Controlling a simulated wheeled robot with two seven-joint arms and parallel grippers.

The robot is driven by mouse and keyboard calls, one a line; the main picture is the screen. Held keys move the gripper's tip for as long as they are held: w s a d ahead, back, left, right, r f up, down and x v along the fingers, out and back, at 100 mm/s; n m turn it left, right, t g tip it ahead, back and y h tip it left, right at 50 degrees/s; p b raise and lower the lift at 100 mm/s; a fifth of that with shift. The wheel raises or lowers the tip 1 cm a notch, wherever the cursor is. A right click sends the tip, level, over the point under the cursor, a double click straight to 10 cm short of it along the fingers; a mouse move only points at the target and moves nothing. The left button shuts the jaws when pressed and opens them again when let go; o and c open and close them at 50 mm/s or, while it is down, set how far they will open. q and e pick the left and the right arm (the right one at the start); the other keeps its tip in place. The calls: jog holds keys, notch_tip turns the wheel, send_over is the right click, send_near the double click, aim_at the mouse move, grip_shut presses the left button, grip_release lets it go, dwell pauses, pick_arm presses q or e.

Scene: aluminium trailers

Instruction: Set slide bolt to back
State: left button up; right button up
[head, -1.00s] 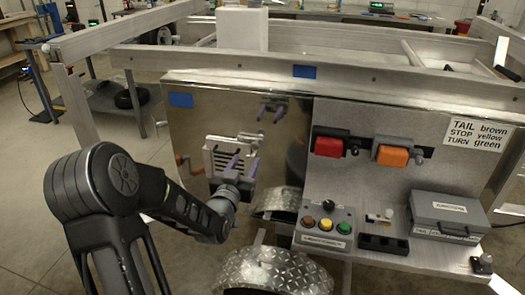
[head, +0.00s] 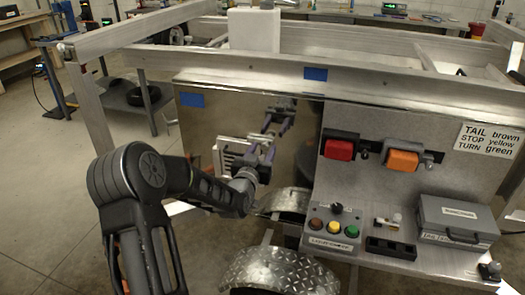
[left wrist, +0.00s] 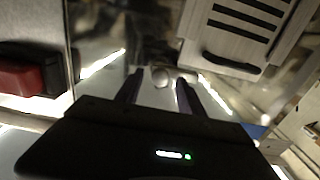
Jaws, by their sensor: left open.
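My left gripper (head: 260,156) is in front of the polished metal panel (head: 204,128), just right of a pale slatted vent (head: 231,153). It is open, its two fingers pointing at the panel. In the left wrist view (left wrist: 158,90) a small round grey shape (left wrist: 162,77) lies between the fingertips. I cannot tell whether it is the slide bolt's knob or a reflection. The vent shows at upper right there (left wrist: 250,30), with a dark curved handle (left wrist: 232,65). I cannot clearly make out the slide bolt. My right gripper is not in view.
A red lamp (head: 339,149) and an orange lamp (head: 403,160) sit on the panel to the right. Below them are a button box (head: 333,229) and a grey case (head: 452,220) on a shelf. Diamond-plate fenders (head: 262,268) stand below the gripper.

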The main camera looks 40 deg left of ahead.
pick_arm(q)
jog(key=shift+c, duration=0.6)
grip_shut()
dwell(0.8)
